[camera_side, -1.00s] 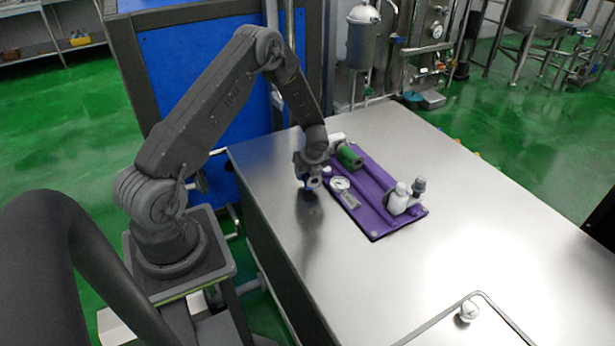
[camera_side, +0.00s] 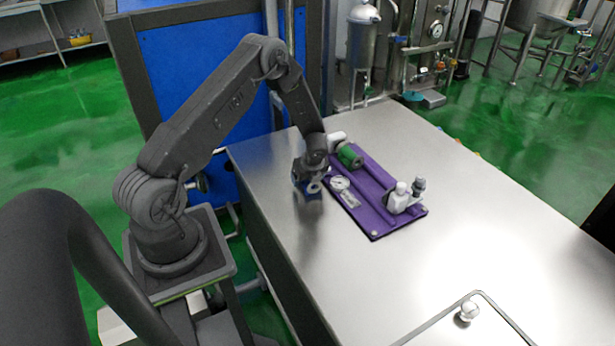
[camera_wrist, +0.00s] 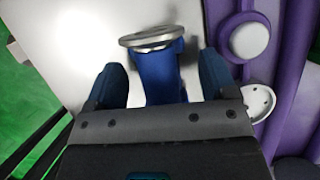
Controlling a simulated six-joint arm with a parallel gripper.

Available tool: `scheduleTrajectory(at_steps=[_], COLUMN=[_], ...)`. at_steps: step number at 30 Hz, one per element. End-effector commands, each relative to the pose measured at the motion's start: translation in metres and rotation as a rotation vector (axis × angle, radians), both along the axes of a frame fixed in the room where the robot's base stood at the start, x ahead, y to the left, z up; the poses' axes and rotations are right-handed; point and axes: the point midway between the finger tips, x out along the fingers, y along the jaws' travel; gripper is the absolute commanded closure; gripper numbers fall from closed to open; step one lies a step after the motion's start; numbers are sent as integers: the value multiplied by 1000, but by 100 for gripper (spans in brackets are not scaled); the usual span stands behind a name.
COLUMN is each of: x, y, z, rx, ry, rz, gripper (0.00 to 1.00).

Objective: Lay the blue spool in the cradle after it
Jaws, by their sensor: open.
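The blue spool (camera_wrist: 160,76), with a grey metal flange at its upper end, stands out between the two fingers of my gripper (camera_wrist: 160,84) in the wrist view. The fingers are apart, with a gap on each side of the spool. In the side view my gripper (camera_side: 309,183) is low over the steel table, just left of the purple board (camera_side: 373,224), and the blue spool is hidden or too small to tell. The cradle is a purple trough (camera_side: 378,179) on the board, with a green spool (camera_side: 350,156) at its far-left end.
A white fitting with grey caps (camera_side: 402,197) stands at the board's right end. A tray with a white knob (camera_side: 468,311) is at the lower right. The steel table between is clear.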

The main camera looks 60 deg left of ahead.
Motion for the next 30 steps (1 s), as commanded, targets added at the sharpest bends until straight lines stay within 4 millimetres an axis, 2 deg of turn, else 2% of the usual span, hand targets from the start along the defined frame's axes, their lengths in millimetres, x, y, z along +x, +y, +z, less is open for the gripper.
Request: scheduleTrajectory(at_steps=[4, 8, 15, 21, 30], x=[0, 0, 1, -1, -2], y=[-1, -7, -24, -39, -52], z=[4, 19, 71, 106, 137], rx=[1, 3, 4, 2, 0], ry=[-1, -2, -5, -3, -17], rz=[0, -2, -2, -1, 21], gripper=[22, 22, 22, 22, 22])
